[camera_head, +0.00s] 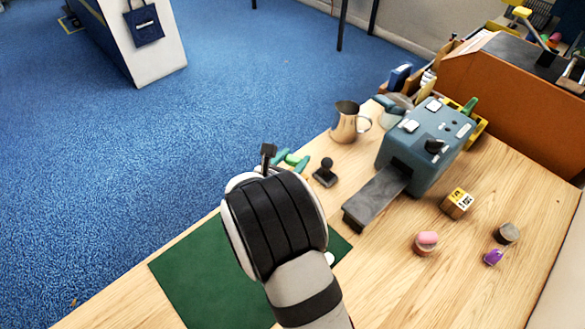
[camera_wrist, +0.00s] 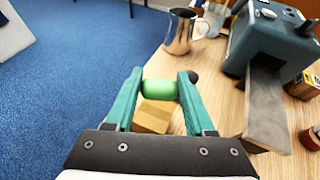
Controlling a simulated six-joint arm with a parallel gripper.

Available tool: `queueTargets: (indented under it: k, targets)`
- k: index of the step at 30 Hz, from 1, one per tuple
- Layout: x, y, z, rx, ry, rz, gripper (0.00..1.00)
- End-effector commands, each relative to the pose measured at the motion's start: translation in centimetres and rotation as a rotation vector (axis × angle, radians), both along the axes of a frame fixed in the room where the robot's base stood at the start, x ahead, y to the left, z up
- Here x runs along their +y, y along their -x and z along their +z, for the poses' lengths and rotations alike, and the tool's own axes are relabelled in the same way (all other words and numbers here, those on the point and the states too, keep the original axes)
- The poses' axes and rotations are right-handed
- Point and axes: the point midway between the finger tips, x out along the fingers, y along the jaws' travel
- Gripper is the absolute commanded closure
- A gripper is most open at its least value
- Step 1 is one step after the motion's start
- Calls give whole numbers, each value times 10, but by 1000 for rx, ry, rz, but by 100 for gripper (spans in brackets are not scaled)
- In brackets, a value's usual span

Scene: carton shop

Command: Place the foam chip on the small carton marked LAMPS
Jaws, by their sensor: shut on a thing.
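My gripper (camera_wrist: 161,76) has two teal fingers and is shut on a green, rounded foam chip (camera_wrist: 159,90) in the wrist view. A small brown carton (camera_wrist: 153,117) shows just below the chip in that view, between the fingers. I cannot read any marking on it, nor tell whether the chip touches it.
A blue-grey machine (camera_head: 425,140) with a dark flat arm (camera_head: 376,198) stands right of my gripper. A metal jug (camera_head: 346,124) and a dark stamp (camera_head: 325,173) are nearby. A pink-topped round piece (camera_head: 426,243), a purple piece (camera_head: 493,257) and a green mat (camera_head: 205,275) lie in front.

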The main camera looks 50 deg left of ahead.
Motion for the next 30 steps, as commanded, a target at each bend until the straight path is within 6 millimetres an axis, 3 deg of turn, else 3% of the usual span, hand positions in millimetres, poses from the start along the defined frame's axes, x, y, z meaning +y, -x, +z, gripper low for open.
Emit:
queueTargets:
  k: [6,24,25,30]
  targets:
    - [2,2,-39,0,4,-1,96]
    - [2,1,-51,1,1,-1,96]
    - [2,1,-52,1,1,-1,44]
    - [2,1,-51,0,0,-1,16]
